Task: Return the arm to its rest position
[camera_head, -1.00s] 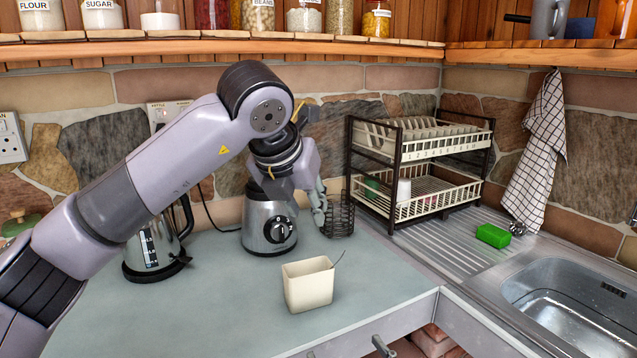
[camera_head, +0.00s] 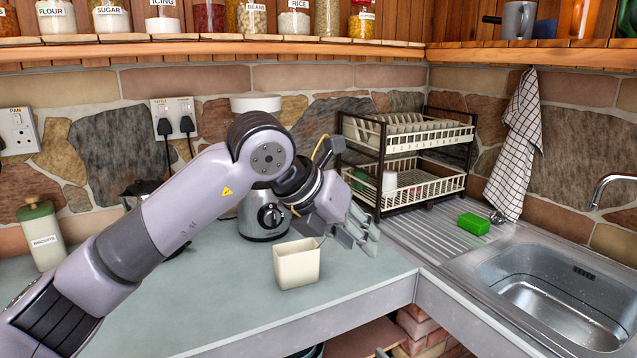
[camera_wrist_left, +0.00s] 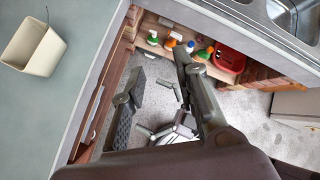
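My left arm (camera_head: 180,215) comes in from the left and reaches across the grey counter. My left gripper (camera_head: 360,236) is over the counter's right part, just right of a cream square pot (camera_head: 297,265). Its fingers point down to the right. In the left wrist view the two fingers (camera_wrist_left: 160,68) stand apart with nothing between them. They show against the floor beyond the counter edge, and the cream pot (camera_wrist_left: 34,48) is off to the left. My right gripper is not in view.
A steel blender base (camera_head: 263,216) stands behind my left wrist. My arm partly hides a kettle (camera_head: 140,190). A dish rack (camera_head: 400,190), green sponge (camera_head: 473,223) and sink (camera_head: 545,290) are to the right. Bottles (camera_wrist_left: 170,43) and a red tub (camera_wrist_left: 228,60) sit below the counter.

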